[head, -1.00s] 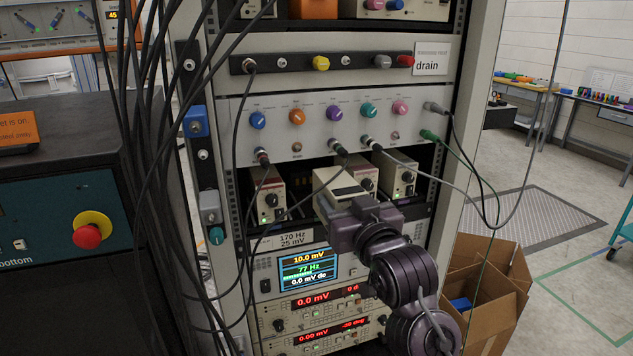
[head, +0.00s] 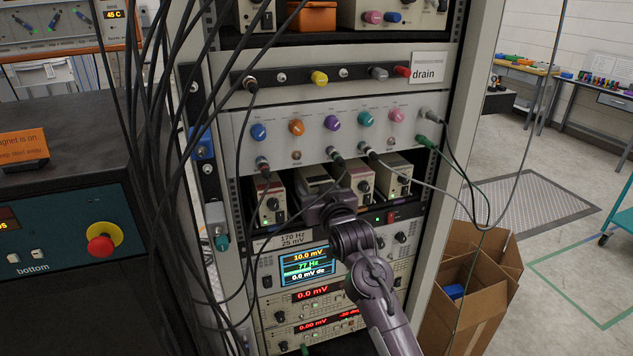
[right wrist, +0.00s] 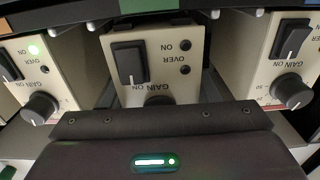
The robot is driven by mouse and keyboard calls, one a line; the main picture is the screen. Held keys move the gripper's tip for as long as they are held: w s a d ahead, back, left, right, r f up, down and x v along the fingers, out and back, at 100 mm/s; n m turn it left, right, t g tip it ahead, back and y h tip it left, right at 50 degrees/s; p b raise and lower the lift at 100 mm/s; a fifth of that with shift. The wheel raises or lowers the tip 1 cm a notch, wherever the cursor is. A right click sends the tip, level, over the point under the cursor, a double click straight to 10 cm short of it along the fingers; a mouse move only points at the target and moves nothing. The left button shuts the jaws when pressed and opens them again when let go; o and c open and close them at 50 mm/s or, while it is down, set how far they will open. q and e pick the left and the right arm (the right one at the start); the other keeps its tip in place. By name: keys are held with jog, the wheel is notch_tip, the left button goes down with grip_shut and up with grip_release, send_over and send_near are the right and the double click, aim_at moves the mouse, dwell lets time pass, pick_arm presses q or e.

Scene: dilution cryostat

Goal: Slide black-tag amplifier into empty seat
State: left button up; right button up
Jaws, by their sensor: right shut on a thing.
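The held amplifier (head: 313,176) is a cream box in the rack's amplifier row, in the gap between the left neighbour (head: 268,200) and the middle-right neighbour (head: 360,180). My right gripper (head: 328,205) is shut on its front end and hides the lower front. In the right wrist view its front (right wrist: 190,65) shows a black rocker switch and two dark lamps; its gain knob is partly hidden behind my gripper. It stands between two neighbours there, and how deep it sits I cannot tell. Its tag is not clearly visible. My left gripper is not in view.
Cables hang from the knob panel (head: 313,125) above, close to the row and my right wrist. Instruments with a blue display (head: 305,265) sit below. A further amplifier (head: 397,178) stands at the row's right end. An open cardboard box (head: 470,290) stands right of the rack.

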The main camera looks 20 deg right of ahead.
dwell(0.3)
jog(key=o, duration=1)
jog(key=shift+f, duration=0.25)
jog(key=o, duration=0.4)
jog(key=shift+s+r, duration=0.1)
jog(key=shift+r, duration=0.05)
jog(key=s+b, duration=0.2)
jog(key=s, duration=0.4)
jog(key=s+b, duration=0.2)
jog(key=s, duration=0.4)
jog(key=shift+d, duration=0.2)
jog(key=shift+w, duration=0.1)
